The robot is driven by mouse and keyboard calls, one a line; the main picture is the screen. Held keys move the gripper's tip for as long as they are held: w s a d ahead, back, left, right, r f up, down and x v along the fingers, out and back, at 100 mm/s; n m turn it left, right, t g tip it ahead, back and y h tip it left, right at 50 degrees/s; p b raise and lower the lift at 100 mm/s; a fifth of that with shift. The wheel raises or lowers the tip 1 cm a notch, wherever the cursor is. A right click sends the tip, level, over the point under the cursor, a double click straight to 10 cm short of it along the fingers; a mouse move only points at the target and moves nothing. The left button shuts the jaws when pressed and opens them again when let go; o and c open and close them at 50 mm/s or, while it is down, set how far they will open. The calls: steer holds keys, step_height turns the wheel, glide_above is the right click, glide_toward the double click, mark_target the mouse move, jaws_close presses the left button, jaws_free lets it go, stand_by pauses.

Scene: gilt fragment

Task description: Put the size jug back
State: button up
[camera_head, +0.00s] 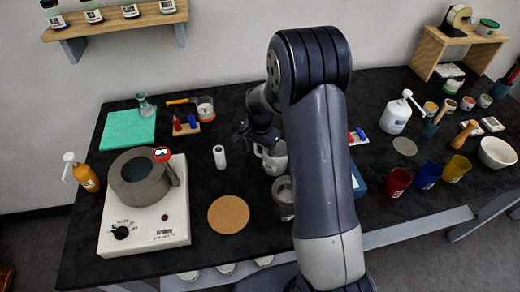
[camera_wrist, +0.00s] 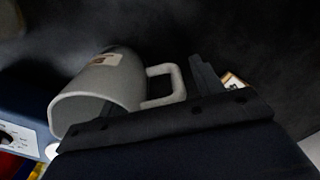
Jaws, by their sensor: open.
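The size jug, a pale grey jug with a loop handle (camera_head: 272,158), stands on the black bench, partly hidden by my arm. In the wrist view the jug (camera_wrist: 115,88) shows tilted, with a small label on its side and its handle pointing toward my gripper (camera_wrist: 168,75). My gripper is open, and one dark finger shows just right of the handle. Whether the fingers touch the jug cannot be told. In the head view my gripper (camera_head: 260,136) is at the jug's upper left, largely dark against the bench.
A grey metal container (camera_head: 284,192) stands close in front of the jug. A round cork mat (camera_head: 228,214) lies bare to the left, and a white cylinder (camera_head: 219,157) stands near it. A hotplate (camera_head: 145,228) bears a dark grey pot (camera_head: 132,182). White pump bottle (camera_head: 396,115) at right.

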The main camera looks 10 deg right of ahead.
step_height(320, 180, up, 12)
steer(key=shift+r+b, duration=0.15)
steer(key=shift+b, duration=0.45)
